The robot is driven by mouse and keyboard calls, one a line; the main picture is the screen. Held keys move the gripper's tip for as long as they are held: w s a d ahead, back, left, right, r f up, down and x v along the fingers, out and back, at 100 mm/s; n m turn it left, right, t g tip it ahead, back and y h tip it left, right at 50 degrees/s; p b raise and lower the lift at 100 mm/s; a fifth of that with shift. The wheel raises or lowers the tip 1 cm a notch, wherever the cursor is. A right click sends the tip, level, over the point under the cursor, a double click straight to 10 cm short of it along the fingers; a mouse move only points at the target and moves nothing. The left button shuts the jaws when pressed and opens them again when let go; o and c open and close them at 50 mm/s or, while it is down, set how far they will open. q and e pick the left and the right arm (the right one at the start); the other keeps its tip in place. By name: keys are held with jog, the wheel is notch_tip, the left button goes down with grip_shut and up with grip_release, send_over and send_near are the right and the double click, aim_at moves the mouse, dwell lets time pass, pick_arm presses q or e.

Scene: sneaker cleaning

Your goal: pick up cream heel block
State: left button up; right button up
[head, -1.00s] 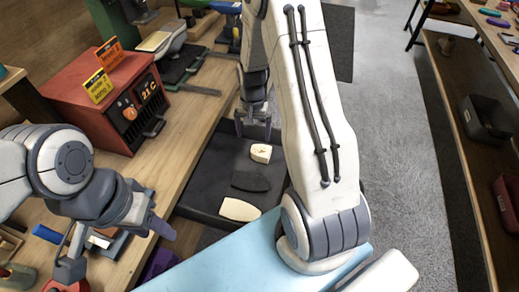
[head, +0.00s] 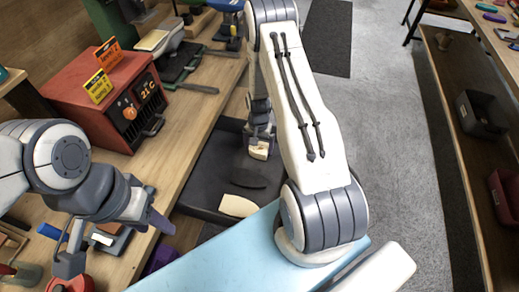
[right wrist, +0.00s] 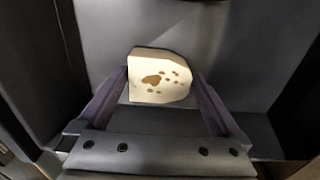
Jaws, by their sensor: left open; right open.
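The cream heel block (head: 259,151) is at the far end of a dark tray (head: 203,190). In the right wrist view the cream heel block (right wrist: 158,78) shows brown spots on its near face. My right gripper (head: 259,136) is over it, with its open fingers on either side of the block in the right wrist view (right wrist: 160,88). The left finger looks very close to the block; I cannot tell whether it touches. My left gripper (head: 118,230) is open and empty over the bench at left.
A dark block (head: 249,178) and another cream block (head: 238,205) lie nearer in the tray. A red heater box (head: 112,98) stands on the wooden bench left of the tray. A light blue surface (head: 215,255) is in front.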

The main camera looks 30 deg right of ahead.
jog(key=shift+f, duration=0.2)
jog(key=c, duration=1.1)
jog(key=shift+r, duration=0.15)
